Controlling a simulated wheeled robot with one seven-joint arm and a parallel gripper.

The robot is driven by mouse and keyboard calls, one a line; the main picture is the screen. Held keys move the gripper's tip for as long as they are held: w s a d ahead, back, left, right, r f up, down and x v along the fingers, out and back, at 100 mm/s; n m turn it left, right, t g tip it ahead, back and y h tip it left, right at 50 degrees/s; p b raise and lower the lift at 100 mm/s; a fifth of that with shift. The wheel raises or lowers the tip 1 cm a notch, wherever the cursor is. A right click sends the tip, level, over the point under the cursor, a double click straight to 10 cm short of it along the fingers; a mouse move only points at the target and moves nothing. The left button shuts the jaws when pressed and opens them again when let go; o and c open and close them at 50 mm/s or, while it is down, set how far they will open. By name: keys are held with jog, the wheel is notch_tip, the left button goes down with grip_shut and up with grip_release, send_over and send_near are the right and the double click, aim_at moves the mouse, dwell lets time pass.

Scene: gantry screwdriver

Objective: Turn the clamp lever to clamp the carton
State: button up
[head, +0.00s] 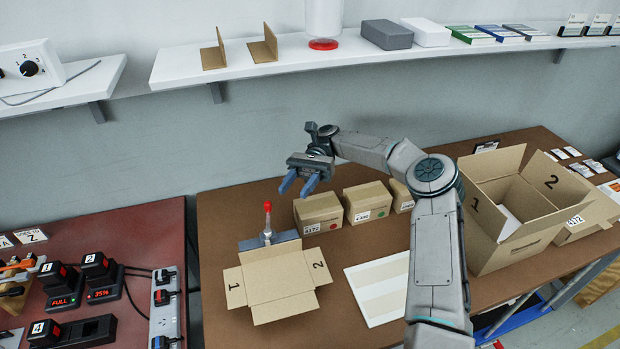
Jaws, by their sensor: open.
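The clamp lever (267,218) stands upright with a red knob on top, at the back of a grey clamp base (252,243). An open, flattened-looking carton (278,284) lies in front of the base, its flaps marked 1 and 2 spread out. I cannot tell whether the clamp touches the carton's back wall. My gripper (300,188) has two blue fingers, is open and empty, and hangs above and to the right of the red knob, apart from it.
Small closed boxes (318,212) stand right of the clamp. A white sheet (380,288) lies right of the carton. A large open box (520,205) stands at the table's right. A red-brown table with chargers (62,285) is at left. A shelf (350,62) runs above.

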jog(key=shift+s+d+r+p, duration=0.1)
jog(key=shift+d+r+p, duration=0.15)
jog(key=shift+d, duration=0.25)
jog(key=shift+d+r+p, duration=0.1)
jog(key=shift+d+r, duration=0.3)
jog(key=shift+d, duration=0.15)
jog(key=shift+s+d+r+p, duration=0.1)
jog(key=shift+d+r+p, duration=0.15)
jog(key=shift+d, duration=0.25)
